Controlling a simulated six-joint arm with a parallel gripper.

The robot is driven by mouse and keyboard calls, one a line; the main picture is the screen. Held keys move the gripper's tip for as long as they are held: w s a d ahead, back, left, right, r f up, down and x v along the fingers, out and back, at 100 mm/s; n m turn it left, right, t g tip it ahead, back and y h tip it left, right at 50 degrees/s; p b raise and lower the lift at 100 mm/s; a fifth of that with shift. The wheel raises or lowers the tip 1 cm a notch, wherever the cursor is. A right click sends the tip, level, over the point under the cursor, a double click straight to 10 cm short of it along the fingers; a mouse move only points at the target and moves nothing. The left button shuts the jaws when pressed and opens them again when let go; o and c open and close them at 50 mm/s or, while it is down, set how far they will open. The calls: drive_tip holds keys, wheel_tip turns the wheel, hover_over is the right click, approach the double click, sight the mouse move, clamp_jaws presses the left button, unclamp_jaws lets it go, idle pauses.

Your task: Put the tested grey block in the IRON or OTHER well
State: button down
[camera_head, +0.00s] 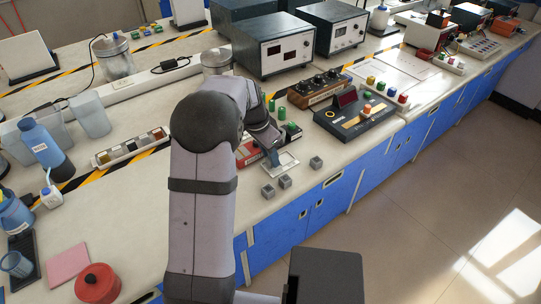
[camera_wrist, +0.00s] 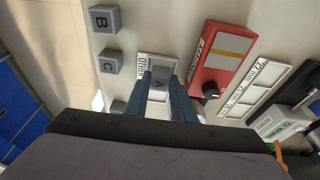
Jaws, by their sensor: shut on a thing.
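My gripper (camera_wrist: 161,80) is shut on a grey block marked A (camera_wrist: 159,90), with a dark blue finger on either side of it. The gripper (camera_head: 271,156) also shows in the head view, low over the bench, where my arm hides the block. A pale plate with a label that seems to read OTHER (camera_wrist: 142,73) lies beneath and around the held block. It shows as a light plate in the head view (camera_head: 287,165). I cannot tell whether the block touches it. No IRON label is readable.
Grey blocks B (camera_wrist: 101,21) and C (camera_wrist: 108,63) stand beside the plate, with another grey block (camera_wrist: 118,106) partly hidden. A red instrument (camera_wrist: 218,57) and a white compartment tray (camera_wrist: 256,86) are on the other side. A black console (camera_head: 354,120) stands behind.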

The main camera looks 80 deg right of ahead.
drive_tip(key=shift+f, duration=0.4)
drive_tip(key=c, duration=1.4)
unclamp_jaws()
drive_tip(key=shift+o, duration=0.5)
drive_tip(key=shift+o, duration=1)
drive_tip(key=shift+r, duration=0.2)
drive_tip(key=shift+r+p, duration=3)
drive_tip(key=shift+r, duration=0.85)
